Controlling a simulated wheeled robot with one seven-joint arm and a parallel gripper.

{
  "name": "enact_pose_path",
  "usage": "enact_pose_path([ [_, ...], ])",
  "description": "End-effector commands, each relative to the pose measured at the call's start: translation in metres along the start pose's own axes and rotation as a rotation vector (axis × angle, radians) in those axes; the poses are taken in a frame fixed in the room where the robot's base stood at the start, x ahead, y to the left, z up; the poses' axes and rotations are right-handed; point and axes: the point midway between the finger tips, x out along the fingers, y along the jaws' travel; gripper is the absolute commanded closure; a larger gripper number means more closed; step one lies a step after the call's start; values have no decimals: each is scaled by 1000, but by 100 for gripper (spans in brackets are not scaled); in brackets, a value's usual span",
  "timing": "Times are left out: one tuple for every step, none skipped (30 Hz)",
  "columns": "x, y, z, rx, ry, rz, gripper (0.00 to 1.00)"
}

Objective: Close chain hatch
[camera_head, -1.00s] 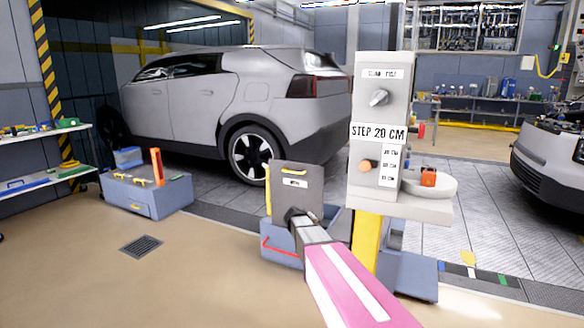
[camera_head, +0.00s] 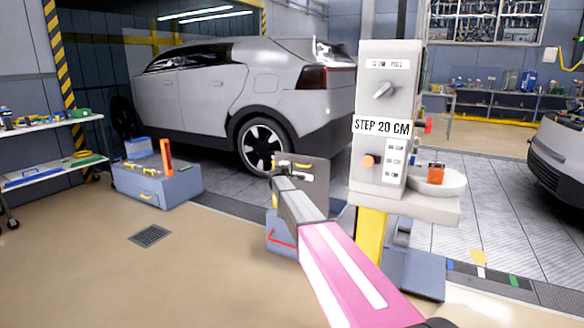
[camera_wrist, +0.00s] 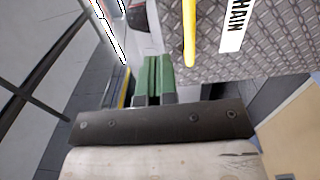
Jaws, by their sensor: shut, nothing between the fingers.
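The chain hatch (camera_head: 316,182) is a grey panel standing raised over a low blue-grey box (camera_head: 287,240). It carries a yellow handle and a label. The wrist view shows its diamond-plate face (camera_wrist: 210,45), a yellow bar (camera_wrist: 188,30) and a white label reading "CHAIN" (camera_wrist: 236,22). My gripper (camera_head: 276,168) is at the panel's upper left edge in the head view, and my arm hides part of the panel and box. In the wrist view my green fingers (camera_wrist: 155,72) are together and empty, beside the plate's left edge. I cannot tell whether they touch it.
A pale control post (camera_head: 385,130) marked "STEP 20 CM" stands close to the right of the hatch on a yellow column (camera_head: 371,240). A silver car (camera_head: 220,95) is behind. A blue-grey toolbox (camera_head: 158,187) stands left. The tan floor between has a drain grate (camera_head: 150,236).

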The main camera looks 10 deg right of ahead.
Motion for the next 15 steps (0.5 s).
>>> enact_pose_path([
  [11,0,-1,0,-2,0,100],
  [16,0,-1,0,-2,0,100],
  [22,0,-2,0,-2,0,100],
  [28,0,-2,0,-2,0,100],
  [33,0,-2,0,-2,0,100],
  [41,0,-2,0,-1,0,100],
  [47,0,-2,0,-1,0,100],
  [53,0,-2,0,-1,0,100],
  [60,0,-2,0,-2,0,100],
  [66,0,-2,0,-2,0,100],
  [72,0,-2,0,-2,0,100],
  [79,0,-2,0,-2,0,100],
  [84,0,-2,0,-2,0,100],
  [89,0,-2,0,-2,0,100],
  [96,0,-2,0,-1,0,100],
])
